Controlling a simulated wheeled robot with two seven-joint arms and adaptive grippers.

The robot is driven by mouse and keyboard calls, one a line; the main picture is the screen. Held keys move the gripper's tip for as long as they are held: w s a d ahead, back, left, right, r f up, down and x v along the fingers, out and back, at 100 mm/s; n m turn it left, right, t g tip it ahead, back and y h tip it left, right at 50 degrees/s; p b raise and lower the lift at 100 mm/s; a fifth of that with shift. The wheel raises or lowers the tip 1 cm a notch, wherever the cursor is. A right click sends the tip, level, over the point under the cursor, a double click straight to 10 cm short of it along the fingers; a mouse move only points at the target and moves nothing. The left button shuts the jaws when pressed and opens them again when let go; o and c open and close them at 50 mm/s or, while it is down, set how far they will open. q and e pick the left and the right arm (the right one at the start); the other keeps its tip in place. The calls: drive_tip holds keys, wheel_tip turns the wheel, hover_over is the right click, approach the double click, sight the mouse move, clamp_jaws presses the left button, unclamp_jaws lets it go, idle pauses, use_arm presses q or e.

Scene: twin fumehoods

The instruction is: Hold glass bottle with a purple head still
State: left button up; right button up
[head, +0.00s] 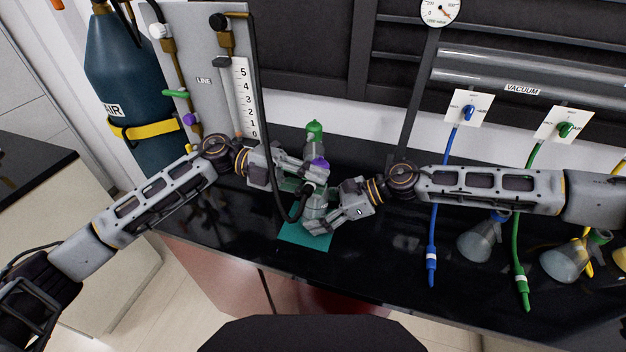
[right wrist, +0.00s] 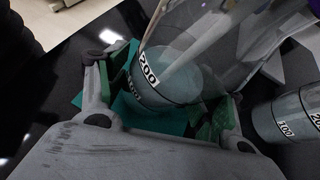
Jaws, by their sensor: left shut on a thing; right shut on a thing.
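The glass bottle with the purple head (head: 320,163) stands over a teal mat (head: 305,237), mostly hidden by my grippers in the head view. My right gripper (head: 317,213) is shut around its lower body. In the right wrist view the clear bottle (right wrist: 170,75), marked 200, sits between the green finger pads and contains greyish liquid. My left gripper (head: 308,182) is just above, beside the purple head. It is shut at the end of a black hose (head: 266,120) that loops down from the panel; the exact grip is partly hidden.
A green-headed bottle (head: 314,131) stands close behind; a second marked bottle (right wrist: 285,118) shows in the right wrist view. Flasks (head: 481,242) and blue (head: 433,220) and green hoses (head: 518,240) are at the right. Black worktop (head: 380,270) is clear in front.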

use_arm(q)
drive_tip(key=shift+f, duration=0.6)
clamp_jaws()
drive_tip(key=shift+w+d+f, duration=0.1)
drive_tip(key=shift+w, duration=0.2)
idle(0.5)
drive_tip(key=shift+s, duration=0.45)
idle(0.3)
drive_tip(key=shift+r+y, duration=0.2)
drive_tip(key=shift+y, duration=0.1)
drive_tip(key=shift+w+a+r, duration=0.1)
drive_tip(key=shift+a+r, duration=0.2)
drive_tip(key=shift+r, duration=0.2)
idle(2.1)
drive_tip(key=shift+w+d+f, duration=0.1)
drive_tip(key=shift+w, duration=0.2)
idle(0.4)
drive_tip(key=shift+s+m, duration=0.3)
drive_tip(key=shift+s, duration=0.2)
idle(1.3)
